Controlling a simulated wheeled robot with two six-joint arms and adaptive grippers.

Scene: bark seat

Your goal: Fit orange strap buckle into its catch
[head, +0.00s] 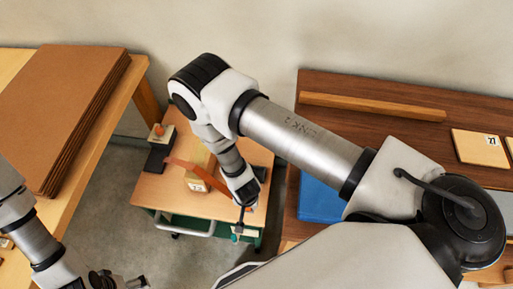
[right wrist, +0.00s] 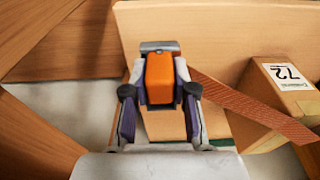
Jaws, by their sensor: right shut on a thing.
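In the right wrist view, the orange buckle (right wrist: 160,78) sits between the fingers of my right gripper (right wrist: 160,100), which is shut on it. A grey metal piece (right wrist: 159,46) shows just beyond the buckle; I cannot tell whether it is the catch or touches the buckle. The orange strap (right wrist: 250,108) runs off to the lower right, past a numbered box (right wrist: 290,88). In the head view, the strap (head: 190,171) stretches across the small table to my right gripper (head: 242,212) near its front edge. My left gripper (head: 138,283) is at the bottom left, partly cut off.
The small wooden table (head: 160,195) also bears the numbered box (head: 196,183) and a pale block with an orange knob (head: 158,131). Stacked brown boards (head: 60,100) lie on the left bench. A dark wood bench with a blue mat (head: 318,203) stands at right.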

